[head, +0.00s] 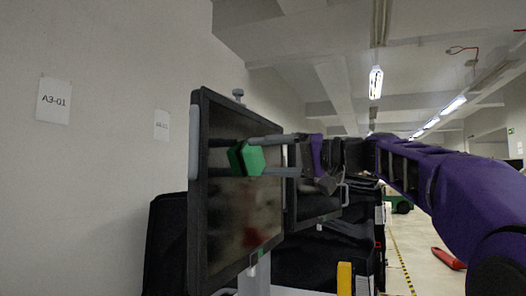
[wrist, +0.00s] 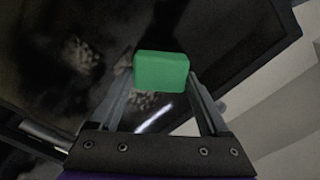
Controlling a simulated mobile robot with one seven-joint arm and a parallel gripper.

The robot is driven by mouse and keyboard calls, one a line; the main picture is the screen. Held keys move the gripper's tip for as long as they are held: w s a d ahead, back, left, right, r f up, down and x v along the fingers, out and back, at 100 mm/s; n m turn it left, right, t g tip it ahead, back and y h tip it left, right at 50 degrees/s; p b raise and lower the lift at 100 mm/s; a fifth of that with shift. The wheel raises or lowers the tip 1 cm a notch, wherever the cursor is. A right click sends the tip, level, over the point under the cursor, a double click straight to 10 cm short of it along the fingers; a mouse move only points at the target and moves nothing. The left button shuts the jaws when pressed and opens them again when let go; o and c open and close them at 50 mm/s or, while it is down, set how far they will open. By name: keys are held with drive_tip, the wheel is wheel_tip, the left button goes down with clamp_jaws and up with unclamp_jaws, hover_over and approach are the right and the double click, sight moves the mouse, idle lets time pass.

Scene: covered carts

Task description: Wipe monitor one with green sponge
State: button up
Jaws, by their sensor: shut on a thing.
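A monitor (head: 226,215) with a dark screen stands on a pale post in the head view, left of centre. Its screen shows dull smudges and reflections, and it fills much of the wrist view (wrist: 75,70). My gripper (head: 262,157) is shut on the green sponge (head: 247,158), which is close to the upper part of the screen. I cannot tell whether the sponge touches the screen. In the wrist view the sponge (wrist: 161,72) sits between the fingertips, with pale blotches on the screen behind it. A second monitor (head: 318,204) stands behind, partly hidden by the first.
Black covered carts (head: 350,248) stand behind the monitors. A yellow post (head: 344,278) rises at the bottom centre. A red object (head: 448,258) lies on the floor at the right. A wall with paper signs (head: 53,101) is at the left.

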drive_tip(key=shift+w+d+p, duration=0.65)
drive_tip(key=shift+w+p, duration=0.7)
drive_tip(key=shift+w, duration=0.45)
drive_tip(key=shift+w+d+p, duration=0.6)
drive_tip(key=shift+w+p, duration=0.7)
drive_tip(key=shift+w, duration=0.55)
drive_tip(key=shift+w+d+p, duration=0.65)
drive_tip(key=shift+w+p, duration=0.7)
drive_tip(key=shift+w, duration=0.45)
drive_tip(key=shift+d+f, duration=0.1)
drive_tip(key=shift+b+v, duration=0.6)
drive_tip(key=shift+v, duration=2.25)
drive_tip(key=v, duration=0.3)
